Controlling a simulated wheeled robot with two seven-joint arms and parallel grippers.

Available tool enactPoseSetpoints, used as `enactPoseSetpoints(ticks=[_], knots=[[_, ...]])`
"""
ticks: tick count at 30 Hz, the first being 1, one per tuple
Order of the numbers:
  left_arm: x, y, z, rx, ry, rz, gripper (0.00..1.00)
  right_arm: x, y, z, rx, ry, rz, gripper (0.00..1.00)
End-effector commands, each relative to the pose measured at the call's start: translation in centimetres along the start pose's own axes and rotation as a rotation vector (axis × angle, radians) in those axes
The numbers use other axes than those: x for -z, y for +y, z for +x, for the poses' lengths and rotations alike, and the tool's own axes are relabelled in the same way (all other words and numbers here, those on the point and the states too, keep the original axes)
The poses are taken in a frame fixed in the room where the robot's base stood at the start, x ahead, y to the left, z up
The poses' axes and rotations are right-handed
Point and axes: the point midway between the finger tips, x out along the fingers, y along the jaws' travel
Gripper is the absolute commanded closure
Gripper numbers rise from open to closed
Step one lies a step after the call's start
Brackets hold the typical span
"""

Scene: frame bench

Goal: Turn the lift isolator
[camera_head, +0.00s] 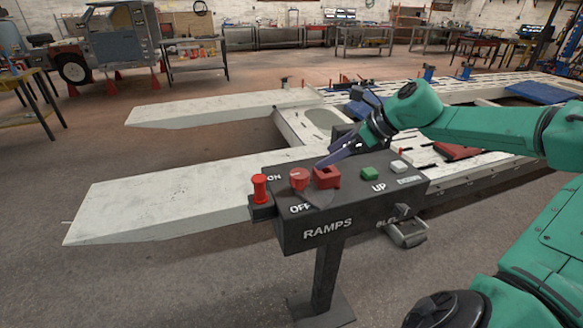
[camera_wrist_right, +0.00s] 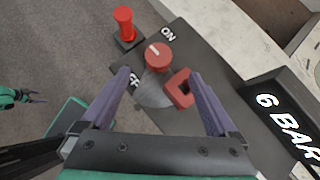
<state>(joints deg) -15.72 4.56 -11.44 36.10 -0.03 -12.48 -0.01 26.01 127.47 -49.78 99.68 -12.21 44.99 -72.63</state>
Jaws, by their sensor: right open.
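The isolator is a round red knob (camera_head: 299,179) on top of the dark RAMPS control box (camera_head: 300,238), between the ON and OFF labels. In the right wrist view the knob (camera_wrist_right: 159,57) has a short white mark on top. A red block with a square opening (camera_head: 327,177) sits close beside it, also in the wrist view (camera_wrist_right: 181,89). My right gripper (camera_wrist_right: 160,76) is open; its purple fingers straddle the area of knob and block in that view, with nothing held. A small green arm end, seemingly my left gripper (camera_wrist_right: 32,97), shows at the wrist view's left; its jaws are too small to read.
A red plunger-like button (camera_head: 260,188) stands at the box's left end. Green (camera_head: 370,173) and white (camera_head: 399,167) buttons are to the right. White lift ramps (camera_head: 170,195) lie behind the box.

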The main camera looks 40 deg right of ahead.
Motion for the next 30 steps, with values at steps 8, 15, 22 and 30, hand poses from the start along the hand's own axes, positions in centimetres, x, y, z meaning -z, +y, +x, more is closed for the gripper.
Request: enactPoseSetpoints(ticks=[8,15,22,30], knots=[[-4.7,0.8,-2.3,-0.011,-0.079,-0.001,0.06,0.0,0.2,7.0,-0.006,0.004,0.006,0.06],[-0.9,0.2,-1.9,-0.003,-0.017,0.0,0.06,0.1,0.1,11.1,-0.001,0.003,0.003,0.06],[-1.6,0.3,-1.9,-0.005,-0.028,0.0,0.06,0.0,0.1,12.4,-0.001,-0.001,0.003,0.06],[-2.3,0.4,-1.9,-0.006,-0.04,0.0,0.06,-0.1,0.1,12.3,-0.001,-0.002,0.003,0.32]])
